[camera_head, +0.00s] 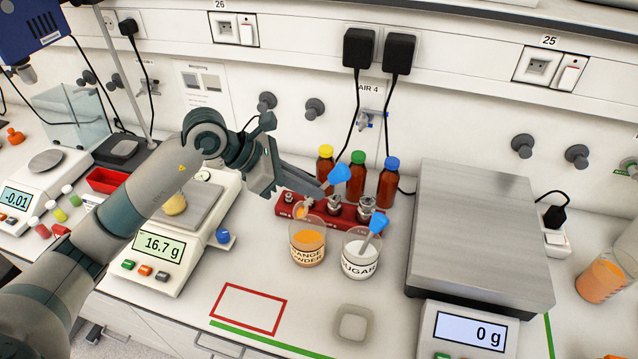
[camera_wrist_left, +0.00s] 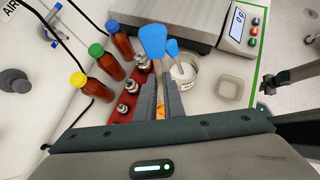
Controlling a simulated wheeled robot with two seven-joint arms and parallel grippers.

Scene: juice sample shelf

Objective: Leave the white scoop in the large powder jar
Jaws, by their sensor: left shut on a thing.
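My left gripper (camera_head: 318,191) is shut on a scoop with a blue handle (camera_head: 340,174). The same handle is large in the left wrist view (camera_wrist_left: 152,42). The scoop's lower end shows orange by the fingers, above the glass of orange powder (camera_head: 307,246). A second blue-handled scoop (camera_head: 377,224) leans in the sugar glass (camera_head: 359,262). A larger container with orange powder (camera_head: 601,281) stands at the right edge. I see no all-white scoop. A dark part, perhaps my right gripper (camera_wrist_left: 272,84), shows in the left wrist view; its jaws are unclear.
A red rack (camera_head: 288,208) with metal weights stands behind the glasses, and brown bottles (camera_head: 356,177) stand behind it. A scale reading 16.7 g (camera_head: 146,250) is to the left. A large scale (camera_head: 480,240) reads 0 g. A small white dish (camera_head: 353,324) lies in front.

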